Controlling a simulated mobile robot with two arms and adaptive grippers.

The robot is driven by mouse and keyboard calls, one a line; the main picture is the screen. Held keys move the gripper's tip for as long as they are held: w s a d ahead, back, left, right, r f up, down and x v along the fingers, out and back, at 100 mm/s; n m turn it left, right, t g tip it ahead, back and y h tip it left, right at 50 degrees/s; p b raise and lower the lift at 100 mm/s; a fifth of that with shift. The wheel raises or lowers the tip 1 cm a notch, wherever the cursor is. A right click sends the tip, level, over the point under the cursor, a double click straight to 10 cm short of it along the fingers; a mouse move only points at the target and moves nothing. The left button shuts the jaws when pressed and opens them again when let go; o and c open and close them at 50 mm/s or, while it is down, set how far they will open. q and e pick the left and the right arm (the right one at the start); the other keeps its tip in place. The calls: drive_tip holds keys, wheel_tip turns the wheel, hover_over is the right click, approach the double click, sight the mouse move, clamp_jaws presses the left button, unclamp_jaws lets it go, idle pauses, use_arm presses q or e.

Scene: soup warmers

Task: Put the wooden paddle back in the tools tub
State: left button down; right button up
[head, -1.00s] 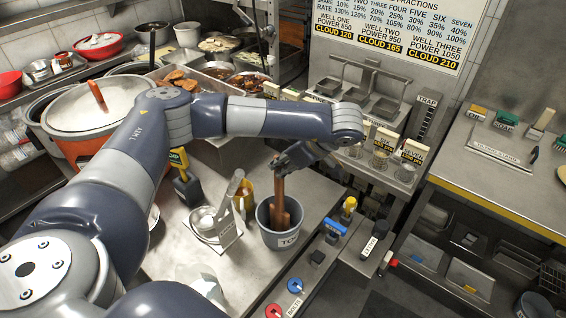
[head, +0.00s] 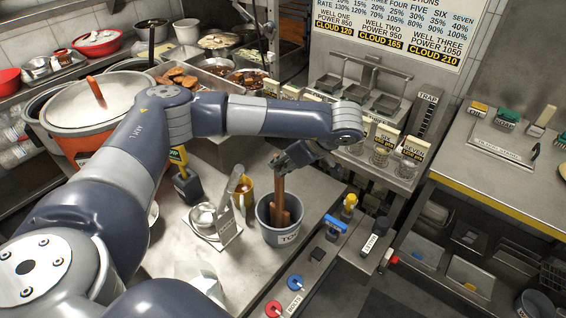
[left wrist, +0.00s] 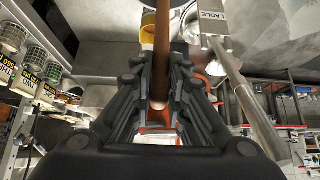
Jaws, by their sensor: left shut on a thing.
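The wooden paddle (head: 279,190) is brown and stands nearly upright, its lower part inside the tools tub. The tools tub (head: 279,239) is a grey-blue bucket with a partly readable white label, on the steel counter. My left gripper (head: 281,166) is shut on the upper part of the paddle, above the tub's rim. In the left wrist view the paddle's brown shaft (left wrist: 160,55) runs between the fingers. The tub's inside is mostly hidden, so I cannot tell whether the paddle touches its bottom. My right gripper is not in view.
A ladle stand (head: 226,228) and a yellow container (head: 246,192) stand left of the tub. A blue-handled tool (head: 335,224) and a yellow-topped bottle (head: 349,205) are to its right. Red and blue discs lie near the counter's front edge.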

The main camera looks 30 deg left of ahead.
use_arm(q)
drive_tip(key=shift+f, duration=0.1)
drive_tip(key=c, duration=1.5)
unclamp_jaws()
drive_tip(key=v, duration=1.2)
drive_tip(key=shift+w, duration=0.1)
